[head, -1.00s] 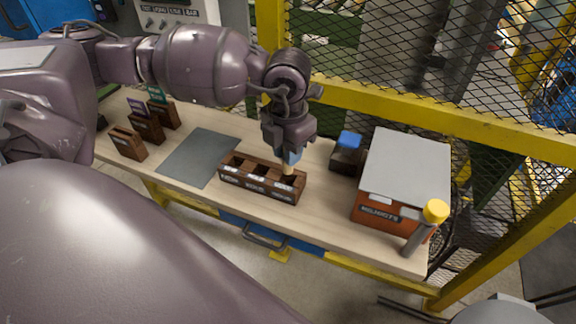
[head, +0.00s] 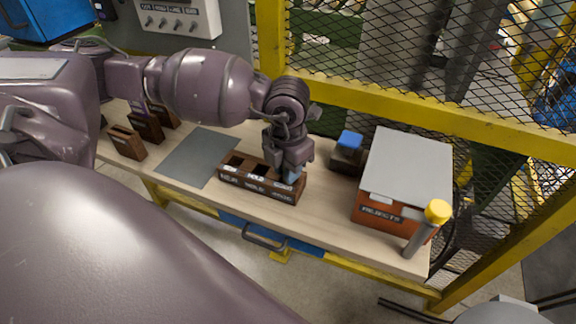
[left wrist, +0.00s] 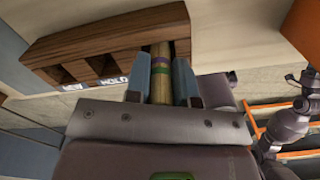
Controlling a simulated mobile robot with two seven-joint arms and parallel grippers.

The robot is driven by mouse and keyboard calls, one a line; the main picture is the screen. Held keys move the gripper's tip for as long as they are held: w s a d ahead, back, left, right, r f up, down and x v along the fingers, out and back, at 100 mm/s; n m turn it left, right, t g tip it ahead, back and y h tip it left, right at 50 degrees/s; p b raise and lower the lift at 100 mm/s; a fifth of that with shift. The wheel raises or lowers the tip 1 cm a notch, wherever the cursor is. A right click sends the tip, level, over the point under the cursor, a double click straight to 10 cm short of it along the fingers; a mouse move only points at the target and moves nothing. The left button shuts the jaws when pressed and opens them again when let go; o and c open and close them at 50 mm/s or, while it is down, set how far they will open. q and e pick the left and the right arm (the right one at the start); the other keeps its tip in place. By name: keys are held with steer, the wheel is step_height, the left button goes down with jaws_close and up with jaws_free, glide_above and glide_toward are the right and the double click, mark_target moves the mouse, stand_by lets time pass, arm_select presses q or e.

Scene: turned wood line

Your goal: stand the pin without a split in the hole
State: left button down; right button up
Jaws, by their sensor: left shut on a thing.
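My left gripper (head: 291,176) is low over the right-hand compartment of a dark wooden box (head: 250,187) with three compartments. In the left wrist view its two blue fingers (left wrist: 160,80) are shut on a pale wooden pin (left wrist: 160,72) with purple and green bands. The pin's far end meets the wooden box (left wrist: 90,45) at its end compartment; how deep it sits is hidden. No split shows on the visible side of the pin. I cannot make out a separate hole. My right gripper is not in view.
A grey mat (head: 198,157) lies left of the box, with small wooden blocks (head: 127,142) beyond it. To the right stand a dark block with a blue top (head: 348,145), an orange rejects bin (head: 375,212) with a grey lid, and a yellow-topped post (head: 437,212). Mesh fencing closes the back.

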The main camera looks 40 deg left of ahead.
arm_select(q)
steer(key=shift+f, duration=0.35)
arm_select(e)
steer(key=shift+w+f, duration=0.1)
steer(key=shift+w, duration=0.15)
arm_select(q)
steer(key=c, duration=1)
jaws_free()
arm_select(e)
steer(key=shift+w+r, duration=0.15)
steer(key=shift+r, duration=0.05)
arm_select(q)
steer(key=shift+r, duration=0.1)
steer(key=shift+r, duration=0.55)
step_height(320, 180, up, 11)
steer(key=shift+p, duration=0.45)
steer(key=shift+r, duration=0.55)
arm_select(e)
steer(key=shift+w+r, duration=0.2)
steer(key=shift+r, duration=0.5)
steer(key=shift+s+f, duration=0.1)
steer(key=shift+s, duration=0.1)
